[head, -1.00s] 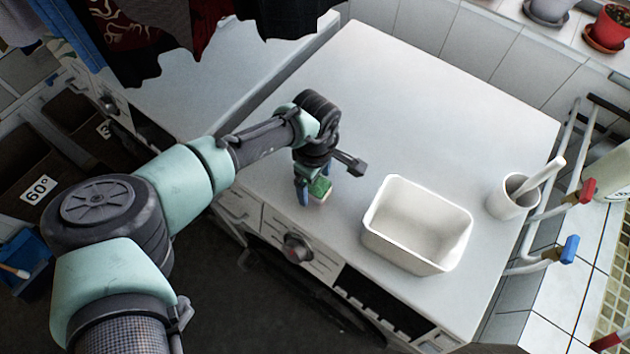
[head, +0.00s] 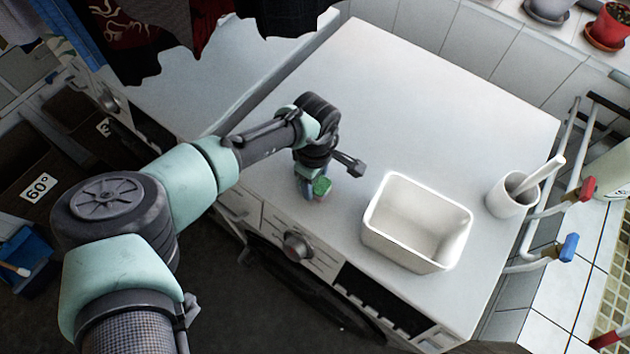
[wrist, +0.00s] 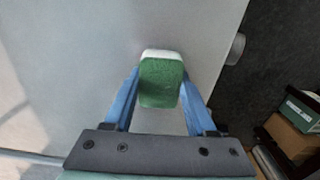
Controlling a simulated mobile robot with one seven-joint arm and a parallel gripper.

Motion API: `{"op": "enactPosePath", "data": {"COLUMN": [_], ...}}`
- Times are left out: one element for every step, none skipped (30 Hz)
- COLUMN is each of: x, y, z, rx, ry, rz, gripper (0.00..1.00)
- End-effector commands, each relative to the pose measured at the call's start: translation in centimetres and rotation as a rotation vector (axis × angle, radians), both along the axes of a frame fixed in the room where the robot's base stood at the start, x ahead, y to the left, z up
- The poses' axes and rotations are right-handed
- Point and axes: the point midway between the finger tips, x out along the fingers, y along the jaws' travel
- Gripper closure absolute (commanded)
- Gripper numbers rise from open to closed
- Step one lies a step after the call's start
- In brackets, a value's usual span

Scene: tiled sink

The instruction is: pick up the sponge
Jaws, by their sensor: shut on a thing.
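The sponge (head: 322,187) is green with a white layer. In the wrist view the sponge (wrist: 161,82) sits between the two blue fingers of my gripper (wrist: 160,92), which touch it on both sides. In the head view my gripper (head: 311,188) points down at the near left edge of the white worktop (head: 430,110). My gripper is shut on the sponge. I cannot tell whether the sponge's underside touches the worktop. Part of the sponge is hidden by a finger in the head view.
A white open tub (head: 418,262) stands to the right of my gripper. A white cup (head: 512,203) with a handle sticking out stands further right, near pipes with a red and a blue tap (head: 569,248). The back of the worktop is clear. Dark clothes hang at the upper left.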

Motion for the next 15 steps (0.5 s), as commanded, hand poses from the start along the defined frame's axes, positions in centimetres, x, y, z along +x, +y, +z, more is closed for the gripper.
{"op": "enactPosePath", "data": {"x": [0.0, 0.0, 0.0, 0.0, 0.0, 0.1, 0.1, 0.1, 0.1, 0.1, 0.1, 0.1, 0.1, 0.1, 0.1], "y": [0.0, 0.0, 0.0, 0.0, 0.0, 0.0, 0.0, 0.1, 0.0, 0.0, 0.0, 0.0, 0.0, 0.0, 0.1], "z": [0.1, 0.2, 0.4, 0.6, 0.9, 1.5, 2.0, 2.5, 3.3, 4.0, 4.6, 5.4, 6.0, 6.6, 7.3], "rx": [0.000, -0.001, -0.001, -0.001, -0.001, -0.003, -0.002, -0.002, -0.003, -0.002, -0.002, -0.003, -0.002, -0.002, -0.001], "ry": [0.000, -0.001, 0.000, 0.000, 0.000, -0.001, -0.001, -0.003, -0.004, -0.003, -0.003, -0.004, -0.003, -0.003, -0.003], "rz": [0.000, 0.000, 0.000, 0.001, 0.001, 0.001, 0.001, 0.001, 0.001, 0.001, 0.000, 0.000, 0.000, 0.000, 0.000], "gripper": [0.95, 0.95, 0.95, 0.95, 0.95, 0.95, 0.95, 0.95, 0.95, 0.95, 0.95, 0.95, 0.95, 0.95, 0.95]}}
